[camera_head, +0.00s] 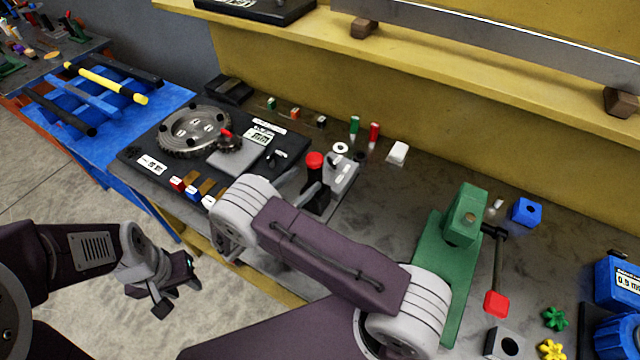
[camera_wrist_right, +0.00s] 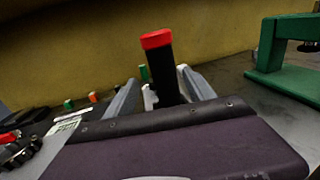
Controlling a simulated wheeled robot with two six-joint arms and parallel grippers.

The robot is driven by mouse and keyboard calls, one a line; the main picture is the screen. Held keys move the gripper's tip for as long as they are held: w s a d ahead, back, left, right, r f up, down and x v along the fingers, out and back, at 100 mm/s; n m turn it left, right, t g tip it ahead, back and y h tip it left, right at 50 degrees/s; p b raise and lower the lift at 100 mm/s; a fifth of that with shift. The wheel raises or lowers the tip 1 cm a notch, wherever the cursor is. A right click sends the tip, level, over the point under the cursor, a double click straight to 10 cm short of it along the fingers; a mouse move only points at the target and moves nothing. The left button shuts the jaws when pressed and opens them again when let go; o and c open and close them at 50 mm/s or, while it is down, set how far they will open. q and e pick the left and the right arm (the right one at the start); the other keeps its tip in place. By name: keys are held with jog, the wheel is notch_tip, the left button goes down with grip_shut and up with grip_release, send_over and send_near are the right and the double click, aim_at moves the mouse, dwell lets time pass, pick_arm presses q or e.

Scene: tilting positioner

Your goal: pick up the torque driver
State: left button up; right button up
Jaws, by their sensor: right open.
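The torque driver appears to be the upright black handle with a red cap (camera_head: 315,160), by a light grey block (camera_head: 345,172). It also shows in the right wrist view (camera_wrist_right: 160,65), standing between the two fingers. My right gripper (camera_wrist_right: 160,88) is open around the handle, a finger on each side; I cannot tell whether either touches it. The driver's lower part is hidden behind my gripper body in the wrist view. My left gripper (camera_head: 172,288) hangs over the floor at the left, away from the bench; its jaw opening is unclear.
A black board with gears (camera_head: 195,130) lies left of the driver. A green positioner (camera_head: 445,260) with a red-knobbed lever (camera_head: 497,303) stands to the right. Small coloured pieces and a white block (camera_head: 398,152) lie behind. A yellow shelf (camera_head: 430,60) runs above the bench back.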

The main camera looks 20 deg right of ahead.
jog(key=shift+w+d+r+p, duration=0.15)
jog(key=shift+d+r+p, duration=0.4)
jog(key=shift+p, duration=0.05)
jog(key=x, duration=0.2)
jog(key=p+x, duration=0.1)
jog(key=x, duration=0.1)
jog(key=p+x, duration=0.1)
jog(key=x, duration=0.1)
jog(key=shift+d+f, duration=0.25)
jog(key=shift+f, duration=0.05)
jog(key=shift+d+p, duration=0.1)
jog(key=shift+p, duration=0.2)
jog(key=shift+d+f, duration=0.1)
jog(key=shift+f, duration=0.05)
jog(key=c, duration=0.9)
pick_arm(q)
jog(key=r, duration=0.4)
jog(key=shift+s+a, duration=0.25)
jog(key=shift+a, duration=0.15)
pick_arm(e)
grip_shut()
